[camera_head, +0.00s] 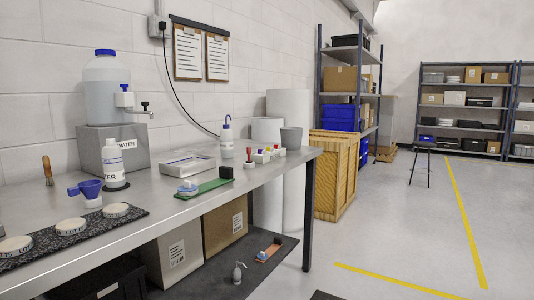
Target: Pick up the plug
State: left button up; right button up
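A small black plug (163,25) sits at the white wall outlet (155,26) in the upper left of the head view. A black cord (174,88) hangs from it and curves down the wall to behind the bench. No other thing in view is clearly a plug. Neither of my grippers shows in this view.
A wooden crate (337,178) stands beyond. Floor at right is mostly clear.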

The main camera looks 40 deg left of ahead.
aim_at(249, 149)
jog(key=i, duration=3.45)
jog(key=i+u, duration=0.2)
jog(key=i, duration=0.2)
jog(key=i+l+u, duration=0.25)
jog(key=i, duration=0.15)
jog(key=i+l+u, duration=0.2)
jog(key=i, duration=0.15)
jog(key=j+u, duration=0.1)
jog(key=u, duration=1.75)
